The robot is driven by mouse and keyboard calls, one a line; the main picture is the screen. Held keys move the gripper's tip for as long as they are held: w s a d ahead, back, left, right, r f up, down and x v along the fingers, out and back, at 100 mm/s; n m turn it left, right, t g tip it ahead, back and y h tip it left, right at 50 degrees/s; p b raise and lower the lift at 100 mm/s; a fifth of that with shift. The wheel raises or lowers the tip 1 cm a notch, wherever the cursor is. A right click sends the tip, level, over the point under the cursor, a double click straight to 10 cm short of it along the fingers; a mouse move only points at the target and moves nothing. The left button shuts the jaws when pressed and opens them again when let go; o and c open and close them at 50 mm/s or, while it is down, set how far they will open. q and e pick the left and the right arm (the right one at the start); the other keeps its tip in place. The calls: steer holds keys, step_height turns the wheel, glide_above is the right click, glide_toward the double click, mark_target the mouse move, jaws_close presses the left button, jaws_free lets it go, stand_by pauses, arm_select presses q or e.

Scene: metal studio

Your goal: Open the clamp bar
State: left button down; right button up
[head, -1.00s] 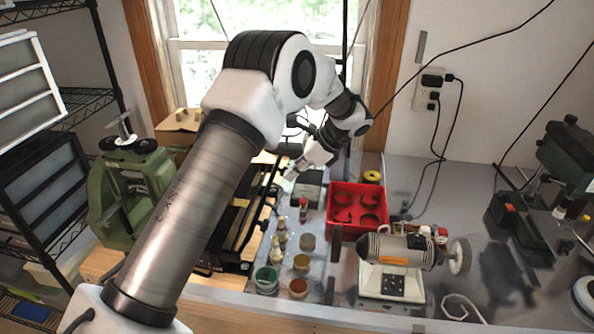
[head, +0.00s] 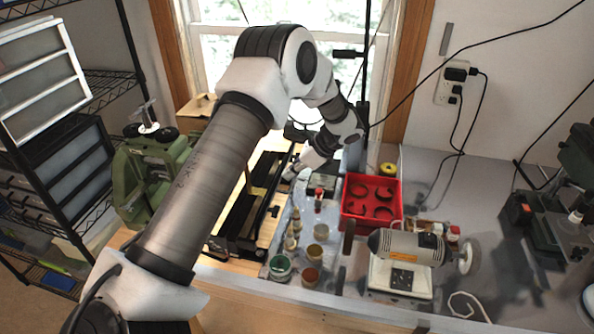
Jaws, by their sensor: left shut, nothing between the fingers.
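A long black bench machine (head: 238,246) with dark rails lies on the wooden bench in the middle left, running away toward the window. A thin black bar (head: 268,194) runs along its right side and looks like the clamp bar; I cannot tell its exact position. My left arm crosses in front and hides part of the machine's left side. My left gripper (head: 288,177) is shut and empty, small in view, at the far right end of the machine near the bar. I cannot tell whether it touches the bar. My right gripper is not in view.
A red tray (head: 397,222) and several small jars (head: 280,266) stand right of the machine. A grey motor (head: 408,246) with a polishing wheel is farther right. A green machine (head: 135,195) stands at left. A thin black upright post rises behind my gripper.

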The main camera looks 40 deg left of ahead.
arm_select(q)
steer(key=shift+w+d+r, duration=0.1)
steer(key=shift+d+r, duration=0.15)
steer(key=shift+r, duration=0.1)
steer(key=v, duration=1.1)
steer(key=shift+r, duration=0.1)
